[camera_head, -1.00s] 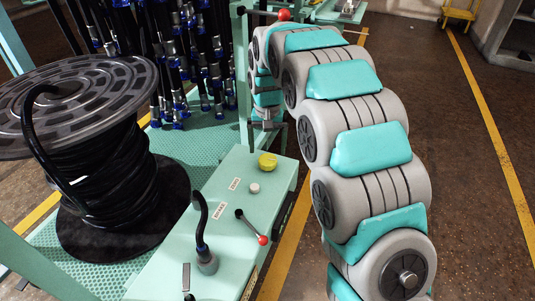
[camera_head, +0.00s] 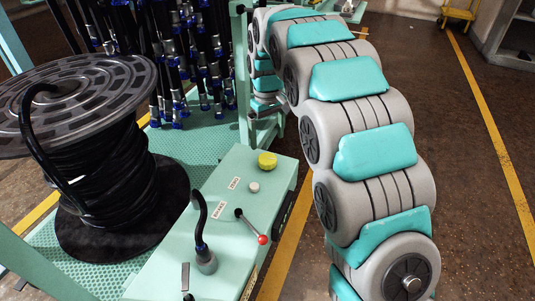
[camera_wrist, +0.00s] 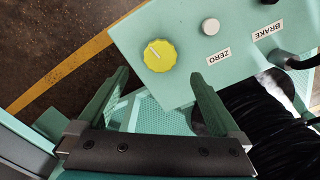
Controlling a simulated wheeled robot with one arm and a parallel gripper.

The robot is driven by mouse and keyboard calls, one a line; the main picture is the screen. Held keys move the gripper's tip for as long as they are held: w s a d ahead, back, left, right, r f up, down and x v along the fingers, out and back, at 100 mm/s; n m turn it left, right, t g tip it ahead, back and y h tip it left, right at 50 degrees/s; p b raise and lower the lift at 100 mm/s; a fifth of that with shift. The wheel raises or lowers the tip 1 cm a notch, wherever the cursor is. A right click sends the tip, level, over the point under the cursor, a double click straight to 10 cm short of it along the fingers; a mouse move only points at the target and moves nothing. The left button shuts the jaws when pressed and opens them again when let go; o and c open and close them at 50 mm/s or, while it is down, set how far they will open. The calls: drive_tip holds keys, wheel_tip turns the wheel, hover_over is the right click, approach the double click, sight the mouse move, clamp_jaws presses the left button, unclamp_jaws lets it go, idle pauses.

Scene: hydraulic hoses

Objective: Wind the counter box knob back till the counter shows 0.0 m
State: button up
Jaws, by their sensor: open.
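The yellow counter box knob (camera_head: 267,160) sits on top of the teal box (camera_head: 228,190), at its far end. In the wrist view the knob (camera_wrist: 159,55) shows a white pointer line towards its upper left. My gripper (camera_wrist: 158,73) is open and empty. Its two green fingers point towards the box, one on either side of the knob in the picture, with the knob beyond the tips and apart from them. In the head view my arm hides the gripper. The counter's reading cannot be seen in either view.
A white button (camera_head: 254,187) marked ZERO and a red-tipped BRAKE lever (camera_head: 251,226) stand near the knob. A black hose (camera_head: 201,221) rises from the box. A large hose reel (camera_head: 84,150) stands left, and hanging hoses (camera_head: 190,55) are behind. Open floor lies right.

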sight(268, 158)
drive_tip(key=n, duration=1.1)
drive_tip(key=shift+f+b, duration=0.1)
drive_tip(key=shift+b, duration=0.2)
drive_tip(key=shift+n, duration=0.3)
drive_tip(key=shift+f, duration=3.9)
drive_tip(key=shift+c, duration=0.2)
drive_tip(key=c, duration=1.3)
drive_tip(key=shift+o, duration=0.2)
drive_tip(key=shift+m, duration=0.8)
drive_tip(key=shift+m, duration=0.4)
